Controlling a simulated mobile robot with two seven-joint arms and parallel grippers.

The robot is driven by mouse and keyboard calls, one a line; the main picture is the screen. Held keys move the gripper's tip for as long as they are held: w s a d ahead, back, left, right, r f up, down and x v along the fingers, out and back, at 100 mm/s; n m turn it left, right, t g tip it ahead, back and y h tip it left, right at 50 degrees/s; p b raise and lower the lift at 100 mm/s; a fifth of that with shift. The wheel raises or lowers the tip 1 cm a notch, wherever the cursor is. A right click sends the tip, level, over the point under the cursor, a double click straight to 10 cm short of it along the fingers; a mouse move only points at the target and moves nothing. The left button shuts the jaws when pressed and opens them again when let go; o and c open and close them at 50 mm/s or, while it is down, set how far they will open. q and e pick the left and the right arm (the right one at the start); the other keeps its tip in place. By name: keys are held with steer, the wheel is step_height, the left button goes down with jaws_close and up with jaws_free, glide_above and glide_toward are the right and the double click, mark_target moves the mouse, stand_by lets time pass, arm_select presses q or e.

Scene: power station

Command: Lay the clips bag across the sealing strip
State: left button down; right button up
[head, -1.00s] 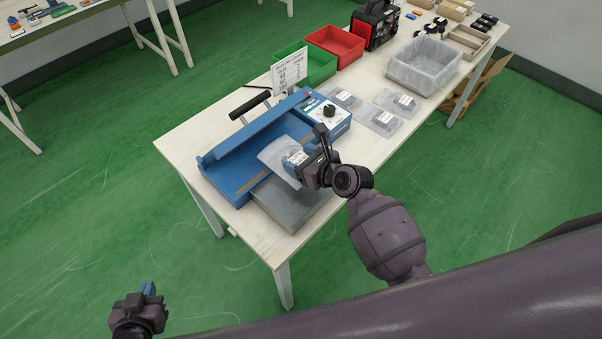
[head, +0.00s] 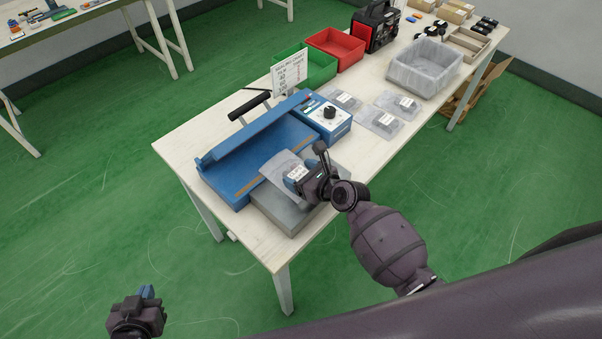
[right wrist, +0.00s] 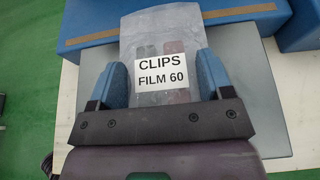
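The clips bag (head: 286,168) is a clear pouch with a white label; the right wrist view shows "CLIPS FILM 60" on the bag (right wrist: 160,70). My right gripper (head: 304,181) holds the bag between its blue fingers, also seen in the right wrist view (right wrist: 163,80). The bag's far end overlaps the brown sealing strip (right wrist: 90,38) of the blue sealer (head: 225,178) in both views; I cannot tell whether it touches. The sealer's arm is raised. My left gripper (head: 147,295) is off the table at lower left; its finger gap is unclear.
A grey plate (head: 284,212) lies in front of the sealer. Several other bags (head: 378,122) lie to its right, near a grey bin (head: 425,75). Green (head: 318,68) and red (head: 335,48) bins and a sign (head: 289,73) stand behind.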

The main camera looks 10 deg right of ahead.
steer(key=o, duration=0.3)
steer(key=shift+r, duration=0.1)
steer(key=p+v, duration=0.1)
steer(key=v, duration=1.1)
steer(key=shift+s, duration=0.1)
steer(key=s+d+f+n+h, duration=0.3)
steer(key=s+d+n, duration=0.2)
steer(key=n, duration=1)
steer(key=s+d+f+n+h, duration=0.3)
steer(key=s+n, duration=0.5)
steer(key=n, duration=0.7)
steer(key=d+h, duration=0.1)
steer(key=d, duration=0.1)
steer(key=shift+d+h, duration=0.25)
steer(key=shift+h, duration=0.05)
steer(key=shift+s+f, duration=0.15)
